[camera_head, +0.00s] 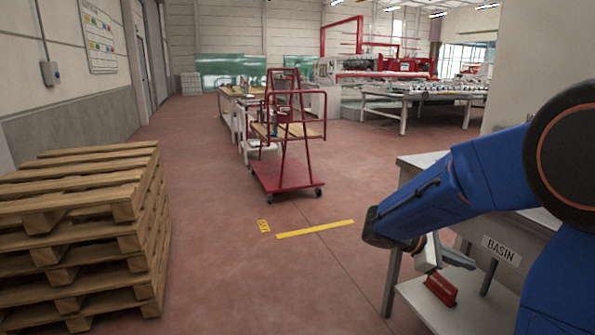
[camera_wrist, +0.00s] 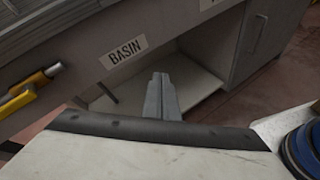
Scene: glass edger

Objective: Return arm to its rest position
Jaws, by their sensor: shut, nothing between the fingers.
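My blue arm (camera_head: 440,195) comes in from the right of the head view and bends down in front of the bench marked BASIN. My gripper (camera_head: 456,262) hangs at its end, beside the bench front and left of the BASIN label. In the wrist view my gripper (camera_wrist: 162,84) points towards the open space under the bench. Its grey fingers are together and hold nothing. The BASIN label (camera_wrist: 123,53) shows just left of the fingers. Part of the bench is hidden behind my arm in the head view.
The bench (camera_head: 424,160) has a lower shelf (camera_head: 425,305) with a red object (camera_head: 441,289) on it. A wooden pallet stack (camera_head: 85,235) stands at left. A red cart (camera_head: 288,175) stands further back. The floor between them is clear, with yellow marking (camera_head: 315,229). A yellow-handled item (camera_wrist: 30,92) shows in the wrist view.

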